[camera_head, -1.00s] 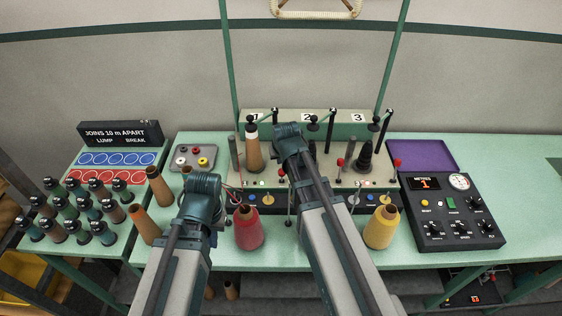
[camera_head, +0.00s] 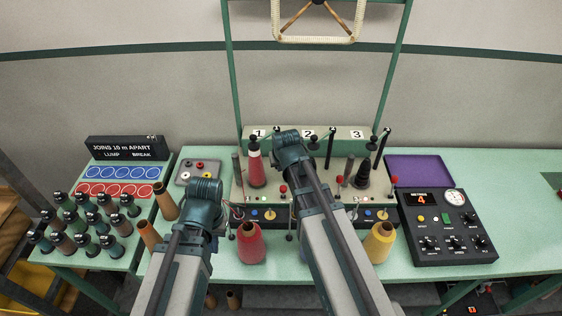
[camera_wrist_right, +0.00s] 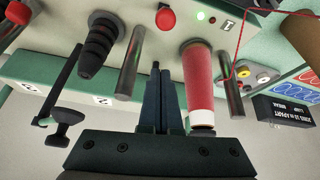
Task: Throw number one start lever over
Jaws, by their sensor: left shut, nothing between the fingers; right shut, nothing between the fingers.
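The number one start lever has a red ball knob (camera_head: 283,189), seen at station one of the machine beside my right arm. In the right wrist view its red knob (camera_wrist_right: 165,20) is beyond my fingertips, with a gap between. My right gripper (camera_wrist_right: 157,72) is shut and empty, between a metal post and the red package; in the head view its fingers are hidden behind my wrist. My left gripper (camera_head: 235,212) is low at the machine's front left, mostly hidden by its own wrist. The red package (camera_head: 256,167) stands upright at position one.
A red cone (camera_head: 251,243) and a yellow cone (camera_head: 379,242) stand in front of the machine. A black control box (camera_head: 443,228) reading 4 is at right. A metal post (camera_wrist_right: 131,62) is close beside my right fingers.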

